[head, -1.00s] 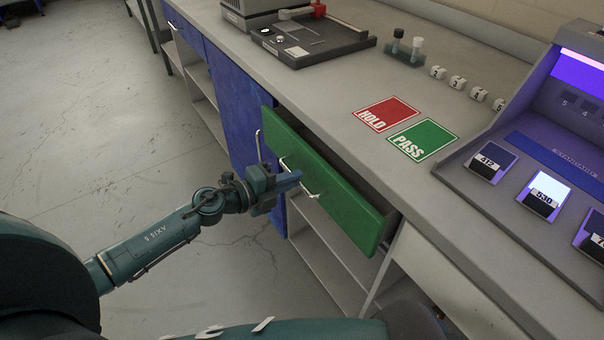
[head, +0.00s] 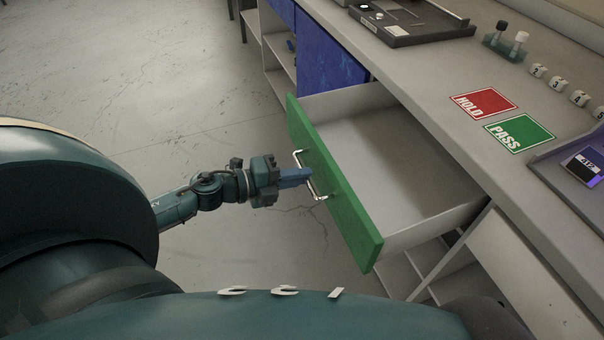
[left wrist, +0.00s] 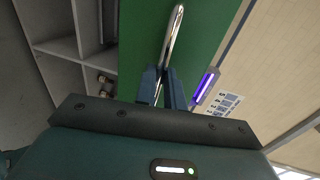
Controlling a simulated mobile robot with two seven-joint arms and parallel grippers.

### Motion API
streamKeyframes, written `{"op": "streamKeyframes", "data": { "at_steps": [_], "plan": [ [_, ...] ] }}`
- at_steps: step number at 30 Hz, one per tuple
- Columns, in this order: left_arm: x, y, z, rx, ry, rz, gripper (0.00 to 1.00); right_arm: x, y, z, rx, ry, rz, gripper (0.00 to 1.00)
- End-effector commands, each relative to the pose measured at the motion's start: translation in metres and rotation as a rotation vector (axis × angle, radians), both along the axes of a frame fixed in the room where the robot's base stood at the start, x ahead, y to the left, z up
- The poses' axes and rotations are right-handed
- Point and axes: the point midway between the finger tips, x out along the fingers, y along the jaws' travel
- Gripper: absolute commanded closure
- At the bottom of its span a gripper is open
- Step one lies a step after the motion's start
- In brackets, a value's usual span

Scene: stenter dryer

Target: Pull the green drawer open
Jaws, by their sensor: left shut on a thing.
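The green drawer (head: 333,185) stands pulled far out of the bench in the head view. Its pale inside (head: 385,170) shows and looks empty. Its silver bar handle (head: 312,180) is on the green front. My left gripper (head: 300,177) is shut on this handle. In the left wrist view the fingers (left wrist: 164,88) close around the handle (left wrist: 174,42), with the green front (left wrist: 200,35) behind. My right gripper is not in view.
The grey bench top (head: 440,75) carries a red HOLD card (head: 484,103), a green PASS card (head: 520,132), a small vial rack (head: 505,45) and several numbered blocks. A blue cabinet panel (head: 325,58) is beside the drawer. The floor (head: 150,90) on the left is clear.

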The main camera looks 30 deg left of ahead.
Motion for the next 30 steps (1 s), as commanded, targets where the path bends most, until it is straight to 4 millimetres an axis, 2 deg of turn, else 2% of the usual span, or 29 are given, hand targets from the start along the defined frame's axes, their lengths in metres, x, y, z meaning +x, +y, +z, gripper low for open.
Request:
{"op": "streamKeyframes", "data": {
  "at_steps": [8,9,16,25,30],
  "plan": [
    [0.000,0.000,0.001,-0.001,-0.001,0.000,1.00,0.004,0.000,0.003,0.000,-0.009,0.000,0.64],
    [0.000,0.000,0.001,0.000,-0.001,0.000,0.86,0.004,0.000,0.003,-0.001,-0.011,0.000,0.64],
    [0.000,0.000,0.000,-0.001,-0.001,0.000,0.67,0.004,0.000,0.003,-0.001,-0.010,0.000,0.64],
    [-0.002,0.001,0.000,0.000,0.001,0.000,0.67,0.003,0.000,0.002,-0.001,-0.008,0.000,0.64],
    [-0.017,0.012,0.003,0.000,0.004,0.000,0.67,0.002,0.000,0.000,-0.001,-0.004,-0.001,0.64]
  ]
}}
